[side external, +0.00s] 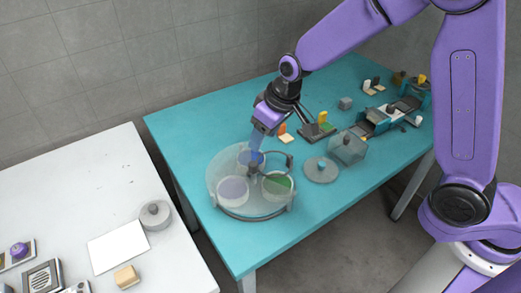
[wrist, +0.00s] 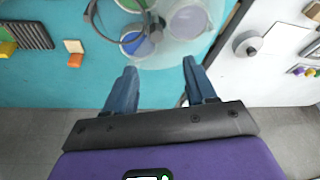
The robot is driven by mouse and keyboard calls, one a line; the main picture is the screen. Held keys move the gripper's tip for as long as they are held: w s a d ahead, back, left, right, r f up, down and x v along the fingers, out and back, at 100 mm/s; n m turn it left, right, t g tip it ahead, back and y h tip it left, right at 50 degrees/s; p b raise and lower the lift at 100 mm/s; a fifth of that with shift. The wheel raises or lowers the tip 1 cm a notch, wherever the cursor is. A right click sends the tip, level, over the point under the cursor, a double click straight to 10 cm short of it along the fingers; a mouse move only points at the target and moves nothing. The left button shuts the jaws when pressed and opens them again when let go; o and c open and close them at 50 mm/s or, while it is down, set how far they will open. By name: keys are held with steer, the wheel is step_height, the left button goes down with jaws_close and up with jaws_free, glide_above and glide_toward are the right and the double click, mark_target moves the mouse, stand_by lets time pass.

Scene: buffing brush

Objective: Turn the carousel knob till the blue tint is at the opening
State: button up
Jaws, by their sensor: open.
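The carousel (side external: 252,213) is a round, clear-covered drum on the teal table. It holds a blue tint (side external: 250,157) at the back, a green tint (side external: 279,186) at the right front and a pale purple tint (side external: 233,190) at the left front. A dark curved band (side external: 289,162) runs at its right side. I cannot make out the knob or the opening clearly. My gripper (side external: 257,152) is above the carousel's back part, fingers pointing down.
Small blocks and fixtures (side external: 378,122) fill the table's far right. A white table (side external: 80,190) at left holds a grey round pot (side external: 155,214) and a white sheet.

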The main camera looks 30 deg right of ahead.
mark_target(253, 163)
steer(key=w+a+r+g+h, duration=0.1)
steer(key=w+r+g, duration=0.25)
steer(key=r, duration=0.25)
step_height(253, 163, down, 18)
steer(key=shift+w+r, duration=0.1)
steer(key=shift+r, duration=0.05)
stand_by(0.4)
steer(key=shift+c, duration=0.4)
jaws_close()
